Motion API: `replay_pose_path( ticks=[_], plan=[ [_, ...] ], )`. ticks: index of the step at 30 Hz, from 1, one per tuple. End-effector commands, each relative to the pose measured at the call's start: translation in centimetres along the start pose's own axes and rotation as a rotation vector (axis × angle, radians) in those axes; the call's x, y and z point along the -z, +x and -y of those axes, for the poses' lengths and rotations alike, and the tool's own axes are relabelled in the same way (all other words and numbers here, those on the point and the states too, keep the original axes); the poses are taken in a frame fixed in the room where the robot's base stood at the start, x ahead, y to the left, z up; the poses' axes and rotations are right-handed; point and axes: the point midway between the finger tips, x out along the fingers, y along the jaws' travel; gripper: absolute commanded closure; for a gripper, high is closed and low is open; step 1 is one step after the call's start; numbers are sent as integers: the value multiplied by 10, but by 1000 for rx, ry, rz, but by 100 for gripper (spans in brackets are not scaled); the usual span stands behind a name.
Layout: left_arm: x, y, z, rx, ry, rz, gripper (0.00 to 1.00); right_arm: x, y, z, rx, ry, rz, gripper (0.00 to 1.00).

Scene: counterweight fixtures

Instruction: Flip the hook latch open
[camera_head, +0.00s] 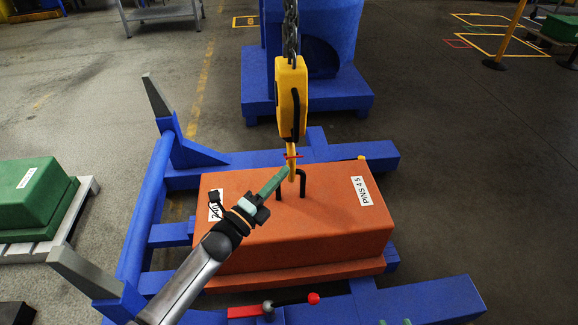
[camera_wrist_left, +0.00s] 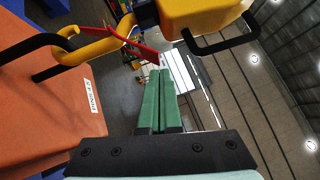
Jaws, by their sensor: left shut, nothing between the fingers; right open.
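The yellow crane hook (camera_head: 291,172) hangs from a yellow hook block (camera_head: 291,98) over the orange counterweight (camera_head: 330,222). Its red latch (camera_head: 292,156) lies across the hook; the left wrist view shows the latch (camera_wrist_left: 130,45) slanting across the yellow hook (camera_wrist_left: 97,48). The hook passes by the dark lifting loop (camera_head: 302,186) on the counterweight. My left gripper (camera_head: 286,171) is shut and empty, its green fingertips (camera_wrist_left: 160,72) close to the latch's end; I cannot tell whether they touch. Only the green fingertips of my right gripper (camera_head: 395,322) show at the bottom edge, spread apart.
A blue frame (camera_head: 140,225) surrounds the counterweight. A chain (camera_head: 290,30) runs up from the block, which has a black handle (camera_wrist_left: 225,45). A red-ended lever (camera_head: 290,303) lies in front. A green weight (camera_head: 28,195) on a pallet stands left.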

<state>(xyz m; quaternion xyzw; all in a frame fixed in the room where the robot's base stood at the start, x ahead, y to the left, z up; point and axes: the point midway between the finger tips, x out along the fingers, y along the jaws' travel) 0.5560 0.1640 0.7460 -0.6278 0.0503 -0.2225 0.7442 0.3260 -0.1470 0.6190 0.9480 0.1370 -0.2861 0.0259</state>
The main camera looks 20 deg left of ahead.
Motion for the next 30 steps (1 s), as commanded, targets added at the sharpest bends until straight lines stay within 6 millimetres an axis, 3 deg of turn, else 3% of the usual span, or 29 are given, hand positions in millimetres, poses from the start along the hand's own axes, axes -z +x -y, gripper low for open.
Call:
replay_pose_path(
  ticks=[3,10,27,29,30],
  plan=[
    [0,-27,0,-2,0,0,100,-12,-1,3,6,14,50,50],
    [0,-60,-1,-1,0,0,100,-26,-2,6,12,28,100,50],
    [-1,-70,-4,5,7,2,100,-31,-2,6,12,29,109,50],
    [-2,-73,-7,15,19,5,100,-17,0,4,6,15,51,50],
    [-3,-76,-11,24,33,10,100,0,2,0,0,0,-11,50]
  ],
)
